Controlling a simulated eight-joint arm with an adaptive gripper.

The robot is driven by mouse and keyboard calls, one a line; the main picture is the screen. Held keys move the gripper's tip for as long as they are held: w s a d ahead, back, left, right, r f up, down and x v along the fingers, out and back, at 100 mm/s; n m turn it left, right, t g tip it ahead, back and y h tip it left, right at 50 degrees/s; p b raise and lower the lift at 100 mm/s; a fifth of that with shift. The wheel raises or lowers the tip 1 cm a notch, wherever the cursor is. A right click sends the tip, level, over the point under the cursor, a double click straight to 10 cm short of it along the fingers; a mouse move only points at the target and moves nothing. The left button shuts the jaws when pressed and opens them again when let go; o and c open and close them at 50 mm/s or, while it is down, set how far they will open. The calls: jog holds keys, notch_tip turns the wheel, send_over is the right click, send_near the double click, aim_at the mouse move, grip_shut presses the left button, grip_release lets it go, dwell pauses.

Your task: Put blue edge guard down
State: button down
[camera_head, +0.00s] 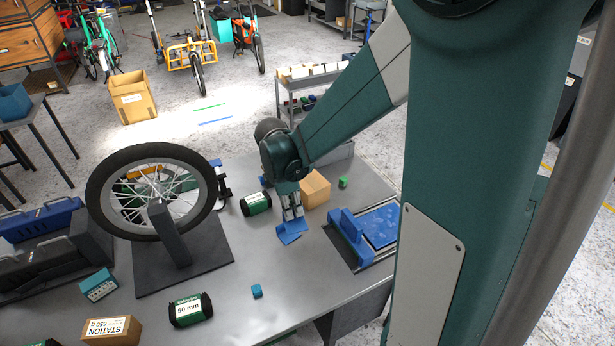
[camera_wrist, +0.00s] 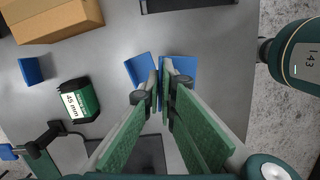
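The blue edge guard (camera_head: 289,234) is an angled, bright blue piece below my gripper (camera_head: 292,212) in the head view. In the wrist view the guard (camera_wrist: 142,68) spreads to both sides of my gripper's fingertips (camera_wrist: 163,85). The fingers are nearly together, shut on its middle ridge. The guard is low over the grey workbench (camera_head: 235,262); I cannot tell whether it touches the top.
A cardboard box (camera_head: 315,190), a green block (camera_head: 343,182) and a 45 mm packet (camera_head: 256,203) stand behind the gripper. A blue-topped fixture (camera_head: 375,228) is to the right. A wheel on a stand (camera_head: 165,235) is left.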

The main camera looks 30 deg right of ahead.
jog(key=w+d+r+n+p, duration=0.1)
jog(key=w+d+r+p, duration=0.1)
jog(key=w+d, duration=0.6)
jog(key=w+d+r+p, duration=0.3)
jog(key=w+d, duration=0.4)
jog(key=w, duration=0.8)
jog(key=shift+d+r+n+p, duration=0.25)
jog(key=shift+d+n+p, duration=0.15)
jog(key=shift+p, duration=0.1)
jog(key=shift+f, duration=0.1)
jog(key=shift+a+f, duration=0.1)
jog(key=shift+f, duration=2.95)
jog(key=shift+f, duration=0.1)
jog(key=shift+f+p, duration=0.35)
jog(key=shift+f, duration=1.4)
jog(key=shift+f, duration=0.2)
jog(key=c, duration=2.7)
grip_release()
